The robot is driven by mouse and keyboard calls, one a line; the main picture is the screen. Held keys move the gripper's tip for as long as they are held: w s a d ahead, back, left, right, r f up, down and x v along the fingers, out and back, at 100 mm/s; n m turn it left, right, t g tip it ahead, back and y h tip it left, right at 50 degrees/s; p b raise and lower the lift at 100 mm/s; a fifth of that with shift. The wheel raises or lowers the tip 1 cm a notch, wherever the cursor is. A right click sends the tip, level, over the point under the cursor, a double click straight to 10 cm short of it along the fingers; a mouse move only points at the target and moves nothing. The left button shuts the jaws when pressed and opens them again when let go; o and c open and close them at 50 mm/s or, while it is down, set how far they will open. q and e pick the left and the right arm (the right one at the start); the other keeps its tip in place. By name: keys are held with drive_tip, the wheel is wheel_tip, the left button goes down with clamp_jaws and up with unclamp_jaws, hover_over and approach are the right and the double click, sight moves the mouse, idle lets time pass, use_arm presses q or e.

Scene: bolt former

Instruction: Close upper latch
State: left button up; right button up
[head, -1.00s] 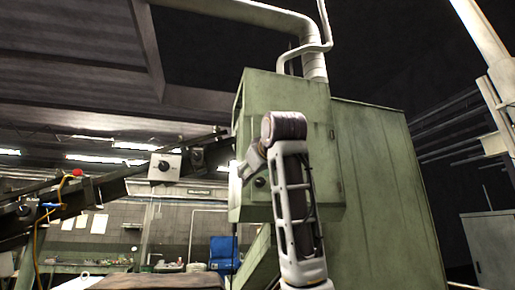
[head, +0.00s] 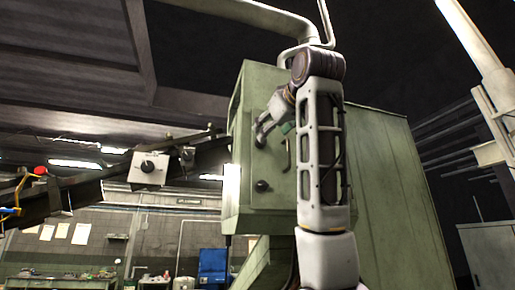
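The green machine cabinet (head: 262,88) stands in the middle of the head view. On its front are a dark round knob-like latch (head: 262,186) low down and a thin dark-green handle (head: 288,156) higher up, beside my forearm. My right arm rises from the bottom in front of the cabinet and bends at the top. My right gripper (head: 260,133) points left and down at the upper front of the cabinet, with its two fingers apart. The upper latch cannot be made out clearly near the fingers, and contact cannot be told. My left gripper is not in view.
A dark sloping beam with a white control box (head: 149,169) comes in from the left. A blue object (head: 213,262) stands on the floor behind. A grey cabinet (head: 488,245) stands at the right. A pipe (head: 255,15) runs above the machine.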

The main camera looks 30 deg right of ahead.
sight(263, 145)
drive_tip(key=shift+m, duration=0.4)
drive_tip(key=p+x, duration=0.2)
drive_tip(key=x, duration=0.6)
drive_tip(key=shift+w+p, duration=0.15)
drive_tip(key=shift+p, duration=0.2)
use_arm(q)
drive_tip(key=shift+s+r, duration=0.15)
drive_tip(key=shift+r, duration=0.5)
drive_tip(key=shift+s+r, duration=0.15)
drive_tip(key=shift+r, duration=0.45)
use_arm(e)
drive_tip(key=shift+a+m, duration=0.1)
drive_tip(key=shift+m, duration=4.9)
